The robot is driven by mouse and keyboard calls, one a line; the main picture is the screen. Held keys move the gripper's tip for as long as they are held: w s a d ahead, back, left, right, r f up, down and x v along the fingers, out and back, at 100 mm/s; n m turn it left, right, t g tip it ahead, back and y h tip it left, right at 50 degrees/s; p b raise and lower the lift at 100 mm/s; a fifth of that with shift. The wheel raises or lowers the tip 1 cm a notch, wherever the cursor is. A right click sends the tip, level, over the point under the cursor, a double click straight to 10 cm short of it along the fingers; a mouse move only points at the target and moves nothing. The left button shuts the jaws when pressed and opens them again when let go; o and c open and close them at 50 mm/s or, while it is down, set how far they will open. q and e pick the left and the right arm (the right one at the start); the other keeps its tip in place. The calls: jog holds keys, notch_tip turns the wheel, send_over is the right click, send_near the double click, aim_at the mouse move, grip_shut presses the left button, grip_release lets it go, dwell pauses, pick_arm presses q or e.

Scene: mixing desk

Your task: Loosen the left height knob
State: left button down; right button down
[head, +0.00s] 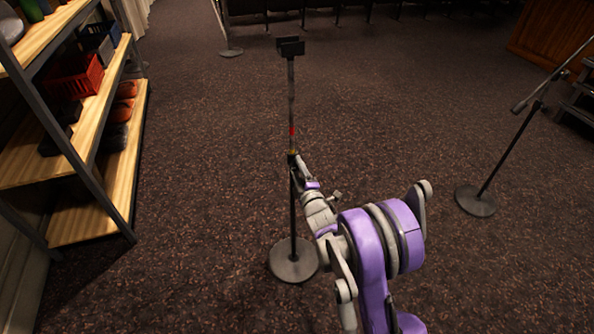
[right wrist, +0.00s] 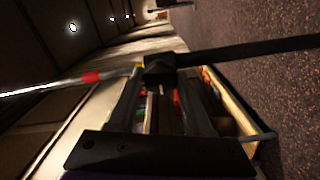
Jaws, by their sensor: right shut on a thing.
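A dark stand pole (head: 292,215) rises from a round grey base (head: 294,262) at the centre of the head view, with a black bracket (head: 290,47) on top. A black clamp collar (right wrist: 160,70), which carries the left height knob, sits partway up the pole. My right gripper (head: 297,165) is at this collar. In the right wrist view its two dark fingers reach up to the collar and close on the knob just below it. The knob itself is mostly hidden between the fingertips. My left gripper is not in view.
A wooden shelf (head: 113,195) with a red crate (head: 75,78) stands at the left. A microphone stand (head: 477,200) stands at the right, and another stand base (head: 231,52) is at the back. Carpet between them is clear.

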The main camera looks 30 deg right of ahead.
jog(key=shift+n, duration=0.3)
jog(key=shift+c, duration=1.5)
grip_release()
jog(key=v, duration=1)
jog(key=shift+s, duration=0.4)
